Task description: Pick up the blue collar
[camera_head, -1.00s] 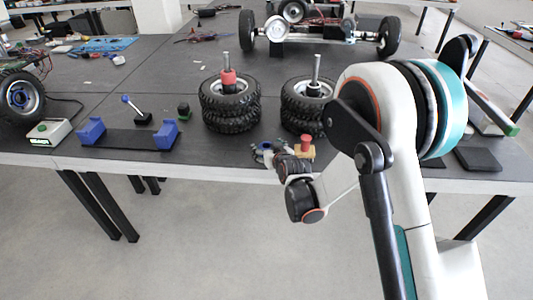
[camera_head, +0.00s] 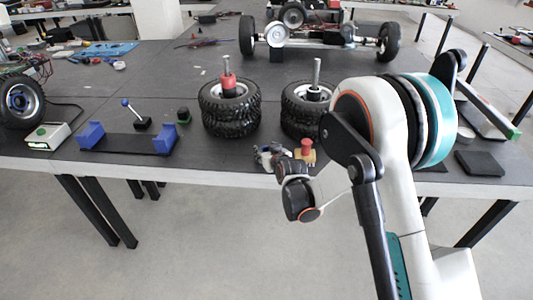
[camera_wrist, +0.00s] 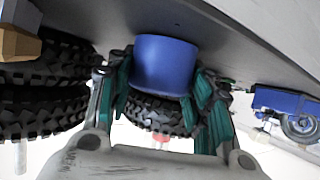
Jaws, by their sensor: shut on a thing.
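The blue collar (camera_wrist: 165,65) is a smooth blue cylinder, seen large between my fingers in the wrist view. My gripper (camera_wrist: 163,85) is shut on it, with a green-and-black finger on each side. In the head view my gripper (camera_head: 268,154) is small, near the table's front edge, left of a wooden block with a red knob (camera_head: 306,148). The collar is too small and too covered there to make out clearly. I cannot tell whether it touches the table.
Two tyre stacks with upright metal rods stand behind my gripper, the left one (camera_head: 230,118) bearing a red collar (camera_head: 229,84), the right one (camera_head: 302,112) partly hidden by my arm. A blue-ended holder (camera_head: 130,141) and a wheeled chassis (camera_head: 318,38) are also on the table.

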